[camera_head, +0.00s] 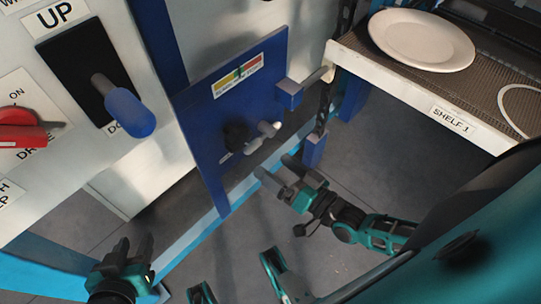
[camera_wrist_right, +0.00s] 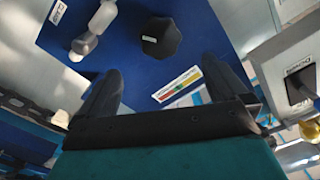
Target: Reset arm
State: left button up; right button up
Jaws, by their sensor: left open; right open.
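My right gripper (camera_head: 276,170) is open and empty, in front of and below the blue panel (camera_head: 212,132) in the head view. No contact with the panel can be seen. In the right wrist view, its two dark fingers (camera_wrist_right: 160,75) are spread with nothing between them. Behind them are the blue panel (camera_wrist_right: 190,22), a black knob (camera_wrist_right: 160,37), a pale metal handle (camera_wrist_right: 94,32) and a coloured gauge label (camera_wrist_right: 178,84). My left gripper (camera_head: 132,248) is open and empty at the lower left of the head view, over the floor, apart from the machine's controls.
A white plate (camera_head: 422,40) lies on the shelf labelled SHELF 1 (camera_head: 385,83) at the upper right. A lever with a blue handle (camera_head: 130,112) and a red switch (camera_head: 22,129) are on the white cabinet at left. Grey floor (camera_head: 375,150) lies open below the shelf.

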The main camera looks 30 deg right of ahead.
dwell(0.5)
jog(key=s+a+n+g+h, duration=0.2)
jog(key=a+n+g, duration=0.3)
jog(key=a, duration=0.1)
pick_arm(q)
jog(key=s+a+r+y+p, duration=0.1)
jog(key=a+r+p, duration=0.2)
jog(key=r+p, duration=0.7)
jog(key=p, duration=0.4)
jog(key=shift+s+r+p, duration=0.25)
jog(key=shift+r+p, duration=0.05)
jog(key=shift+p, duration=0.1)
pick_arm(e)
jog(key=s+d+r+g+h, duration=0.1)
jog(key=d+r, duration=0.4)
jog(key=r, duration=0.6)
jog(key=shift+s+h, duration=0.65)
jog(key=shift+h, duration=0.05)
pick_arm(q)
jog(key=shift+d, duration=0.1)
